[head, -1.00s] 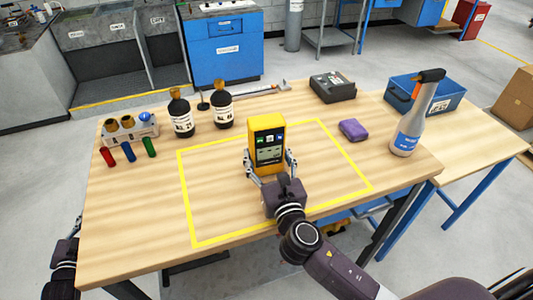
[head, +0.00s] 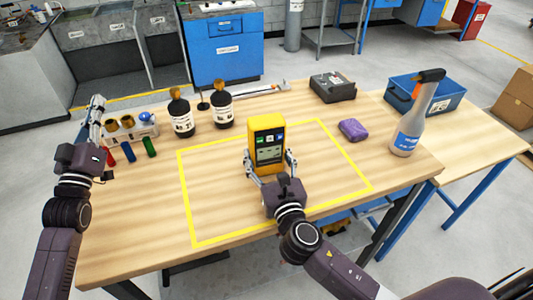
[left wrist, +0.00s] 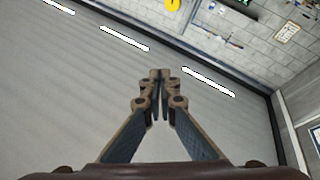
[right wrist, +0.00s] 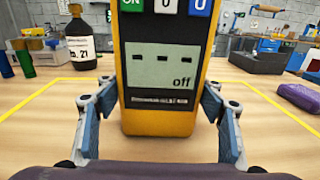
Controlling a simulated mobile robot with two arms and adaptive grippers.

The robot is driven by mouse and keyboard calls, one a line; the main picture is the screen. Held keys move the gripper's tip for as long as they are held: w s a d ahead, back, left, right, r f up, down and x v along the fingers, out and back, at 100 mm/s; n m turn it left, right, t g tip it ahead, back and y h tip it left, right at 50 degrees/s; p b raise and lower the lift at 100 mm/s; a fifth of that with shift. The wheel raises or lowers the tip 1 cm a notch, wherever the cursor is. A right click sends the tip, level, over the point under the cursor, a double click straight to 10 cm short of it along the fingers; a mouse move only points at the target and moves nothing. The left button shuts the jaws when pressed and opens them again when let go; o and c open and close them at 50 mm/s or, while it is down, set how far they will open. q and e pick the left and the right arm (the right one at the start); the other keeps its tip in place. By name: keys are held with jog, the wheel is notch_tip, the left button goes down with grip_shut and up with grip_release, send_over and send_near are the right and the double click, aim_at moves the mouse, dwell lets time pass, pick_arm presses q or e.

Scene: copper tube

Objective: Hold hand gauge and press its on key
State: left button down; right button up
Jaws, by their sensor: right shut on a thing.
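The yellow hand gauge (head: 265,125) stands upright inside the yellow tape outline on the table. My right gripper (head: 270,158) is shut on its two sides, low down. The top of the gauge is cut off there. My left gripper (head: 97,101) is raised at the table's left edge, near the tube rack and apart from the gauge. In the left wrist view its fingers (left wrist: 160,76) are together and empty, pointing up toward the ceiling and wall.
A rack (head: 133,131), several coloured tubes and two dark bottles (head: 181,118) (head: 222,111) stand at the left and back. A purple block (head: 353,130), a spray bottle (head: 409,130) and a grey device (head: 332,87) are to the right. The taped area left of the gauge is clear.

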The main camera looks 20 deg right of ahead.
pick_arm(q)
jog(key=s+d+f+n+g+h, duration=0.1)
jog(key=s+d+f+n, duration=0.15)
jog(key=d, duration=0.35)
jog(key=s+d+f+n+g+h, duration=0.1)
jog(key=s+d+f+n+h, duration=0.15)
jog(key=d, duration=0.35)
pick_arm(e)
jog(key=shift+f, duration=0.3)
pick_arm(q)
jog(key=n+g+h, duration=0.4)
jog(key=n+g, duration=0.1)
jog(key=n, duration=0.4)
send_near(270, 133)
jog(key=w+a, duration=0.1)
jog(key=a, duration=0.1)
jog(key=s+d+n+g+h, duration=0.1)
jog(key=s+d+n, duration=0.3)
jog(key=s, duration=0.2)
jog(key=shift+w+d+r, duration=0.1)
jog(key=shift+w+r, duration=0.05)
jog(key=shift+w, duration=1.25)
jog(key=shift+w+d+r, duration=0.1)
jog(key=shift+w+r, duration=0.05)
jog(key=shift+w, duration=1.25)
jog(key=shift+w+d+r, duration=0.1)
jog(key=shift+w+r, duration=0.05)
jog(key=shift+w, duration=1.2)
pick_arm(e)
jog(key=shift+r, duration=0.1)
